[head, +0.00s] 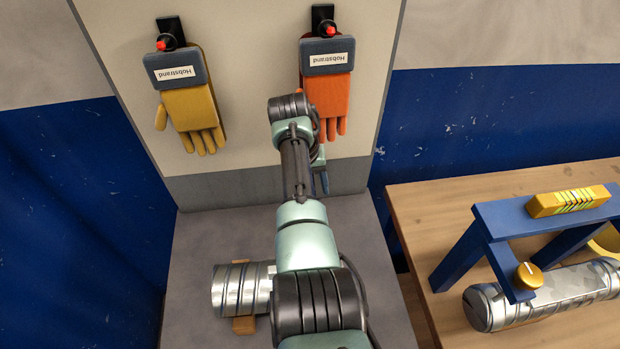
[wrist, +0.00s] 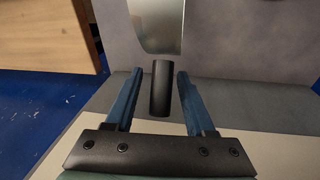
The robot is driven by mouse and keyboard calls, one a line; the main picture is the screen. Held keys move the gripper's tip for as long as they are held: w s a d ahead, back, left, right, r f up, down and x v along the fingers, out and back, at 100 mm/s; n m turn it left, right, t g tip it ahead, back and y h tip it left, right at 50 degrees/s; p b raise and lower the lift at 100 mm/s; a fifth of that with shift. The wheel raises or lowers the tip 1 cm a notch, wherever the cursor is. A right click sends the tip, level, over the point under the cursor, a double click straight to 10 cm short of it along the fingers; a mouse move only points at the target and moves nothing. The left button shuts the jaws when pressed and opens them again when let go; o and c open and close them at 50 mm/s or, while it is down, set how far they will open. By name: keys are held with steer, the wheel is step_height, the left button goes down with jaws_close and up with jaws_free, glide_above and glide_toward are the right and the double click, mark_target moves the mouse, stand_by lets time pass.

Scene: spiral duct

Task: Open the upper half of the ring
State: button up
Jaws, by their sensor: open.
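My gripper (wrist: 160,105) is open, with its two blue fingers apart. A black rounded handle (wrist: 160,90) shows between the fingers in the wrist view, with a gap on both sides. It joins a smooth, shiny metal piece (wrist: 157,25) at the top of that view, which looks like the ring's upper half; only part of it shows. In the head view my gripper (head: 320,182) is low in front of the panel, mostly behind my arm. A ribbed metal duct (head: 236,290) lies on the grey bench; my arm hides its right part, and the ring there.
Yellow (head: 193,110) and orange (head: 327,92) gloves hang on the panel. A wooden table (head: 425,215) at right holds a blue frame (head: 470,255) with a yellow level (head: 569,201) and knob (head: 530,275), and another duct (head: 545,297). The bench left of the duct is clear.

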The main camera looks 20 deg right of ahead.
step_height(320, 180, up, 13)
steer(key=a+b, duration=0.2)
steer(key=shift+s+a+f+b, duration=0.2)
steer(key=shift+s+b, duration=0.05)
steer(key=shift+b, duration=0.05)
steer(key=shift+s, duration=0.1)
